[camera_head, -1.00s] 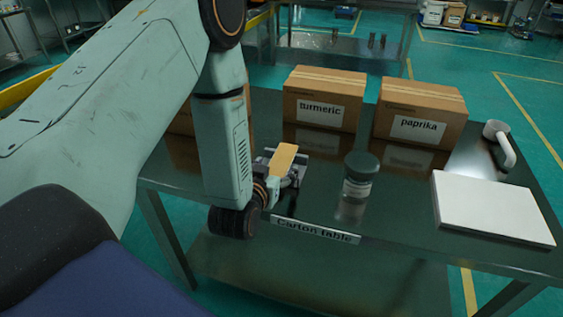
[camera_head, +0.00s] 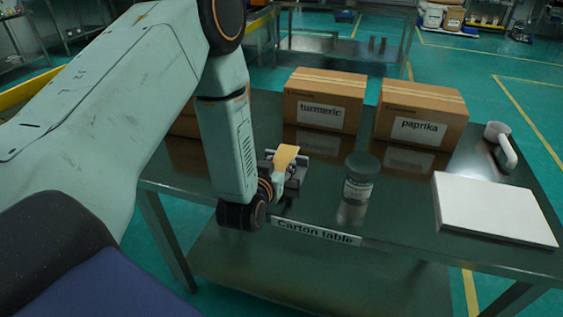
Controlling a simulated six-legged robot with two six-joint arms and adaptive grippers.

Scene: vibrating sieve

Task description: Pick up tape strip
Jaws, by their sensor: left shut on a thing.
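A tan, flat tape strip (camera_head: 286,156) shows over the front left part of the carton table. My left gripper (camera_head: 284,172) is at the strip, shut on it, with the strip standing out from its fingers. The gripper is low over the table, and the wrist and forearm reach down from the left in front of it. The fingertips are small and partly hidden by the wrist, so I cannot tell whether the strip touches the table or a grey metal piece beside it. My right gripper is not in view.
On the carton table (camera_head: 400,235) stand a turmeric carton (camera_head: 322,115), a paprika carton (camera_head: 418,128), a dark-lidded jar (camera_head: 360,178), a white slab (camera_head: 492,208) and a white handled object (camera_head: 502,145). Another carton is partly hidden behind my left arm. The jar stands close right of the gripper.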

